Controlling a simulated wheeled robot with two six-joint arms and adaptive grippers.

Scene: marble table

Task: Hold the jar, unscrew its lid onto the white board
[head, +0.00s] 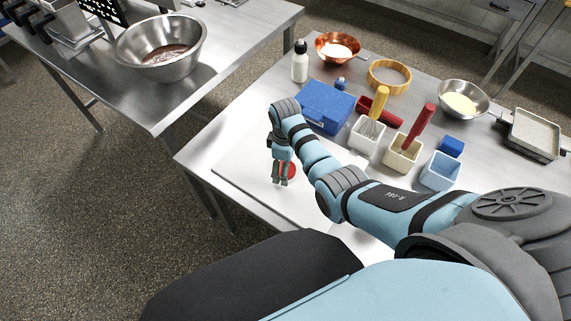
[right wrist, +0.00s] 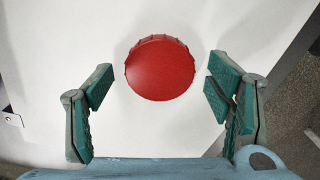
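A round red lid (right wrist: 160,67) with a ridged edge shows from above in the right wrist view, over the white board (right wrist: 35,60). In the head view the red lid (head: 292,171) shows partly behind my right gripper (head: 280,183), low over the white board (head: 235,170). My right gripper (right wrist: 157,92) is open and empty, pointing down, with its fingers spread wider than the lid and not touching it. No jar body is visible; I cannot tell whether one stands under the lid. My left gripper is not in view.
Behind the board stand a blue case (head: 325,106), a white tub (head: 365,137), a cream tub (head: 402,154) and a light-blue tub (head: 440,171). A white bottle (head: 300,62) and copper bowl (head: 338,46) are farther back. The board's left part is clear.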

